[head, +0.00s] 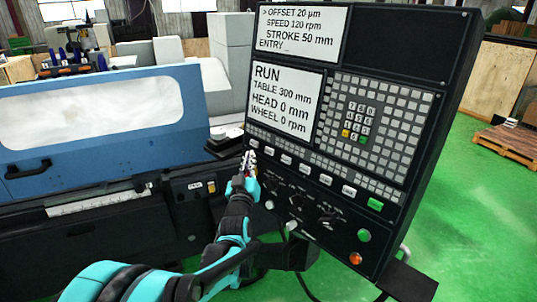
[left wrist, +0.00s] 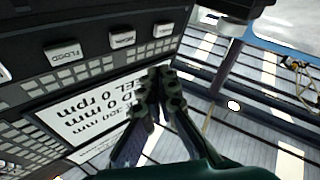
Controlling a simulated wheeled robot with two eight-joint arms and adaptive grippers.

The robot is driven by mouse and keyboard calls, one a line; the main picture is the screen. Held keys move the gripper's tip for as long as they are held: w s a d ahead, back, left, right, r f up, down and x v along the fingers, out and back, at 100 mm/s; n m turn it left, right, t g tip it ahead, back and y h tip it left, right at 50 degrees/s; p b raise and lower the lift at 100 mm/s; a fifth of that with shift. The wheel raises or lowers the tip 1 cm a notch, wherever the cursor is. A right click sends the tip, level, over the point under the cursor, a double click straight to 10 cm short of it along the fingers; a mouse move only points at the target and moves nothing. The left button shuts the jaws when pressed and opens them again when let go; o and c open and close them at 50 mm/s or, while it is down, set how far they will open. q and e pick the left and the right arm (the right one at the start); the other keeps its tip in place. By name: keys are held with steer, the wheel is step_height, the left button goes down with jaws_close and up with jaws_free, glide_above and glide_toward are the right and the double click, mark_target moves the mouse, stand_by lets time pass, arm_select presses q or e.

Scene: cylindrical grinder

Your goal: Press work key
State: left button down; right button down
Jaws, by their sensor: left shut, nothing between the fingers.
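A row of white labelled keys runs across the dark control panel (head: 300,225), below the lower screen. Their labels are too small to read in the head view, so I cannot tell which is the work key. My left gripper (head: 250,160) is shut and empty at the left end of this row, hiding part of it. In the left wrist view, the shut fingertips (left wrist: 160,78) are close to the panel. A key reading FLOOD (left wrist: 64,52) and two further keys (left wrist: 122,40) are beside them, with labels hard to read. I cannot tell whether the fingertips touch anything. My right gripper is not in view.
The upper screen (head: 303,28) and lower screen (head: 286,97) are lit, the lower showing RUN. A keypad (head: 375,125) is right of them. A green button (head: 364,236) and an orange button (head: 355,259) are low on the panel. The blue grinder door (head: 100,115) is left.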

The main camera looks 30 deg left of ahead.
mark_target(265, 147)
arm_select(q)
steer(key=shift+w+d+f+b, duration=0.15)
steer(key=shift+w+d, duration=0.1)
steer(key=shift+w, duration=0.5)
steer(key=shift+w+d+f+b, duration=0.15)
steer(key=shift+w+d+b, duration=0.1)
steer(key=shift+w, duration=0.55)
steer(key=shift+w+d+f+b, duration=0.15)
steer(key=shift+w+d, duration=0.1)
steer(key=shift+w, duration=0.5)
steer(key=shift+w, duration=0.1)
steer(key=shift+w+d, duration=0.15)
steer(key=shift+w, duration=0.15)
steer(key=shift+w+d+f, duration=0.1)
steer(key=shift+w, duration=0.25)
steer(key=shift+s, duration=0.1)
stand_by(0.5)
steer(key=shift+s+a, duration=0.25)
steer(key=shift+s, duration=0.4)
steer(key=shift+s+a+r+p, duration=0.2)
steer(key=shift+s+a, duration=0.05)
steer(key=shift+s, duration=0.55)
steer(key=shift+s+a+r+p, duration=0.15)
steer(key=shift+s+a, duration=0.15)
steer(key=shift+s, duration=0.45)
steer(key=shift+s+a+r+p, duration=0.2)
steer(key=shift+s+a, duration=0.05)
steer(key=shift+s, duration=0.55)
steer(key=shift+d, duration=0.1)
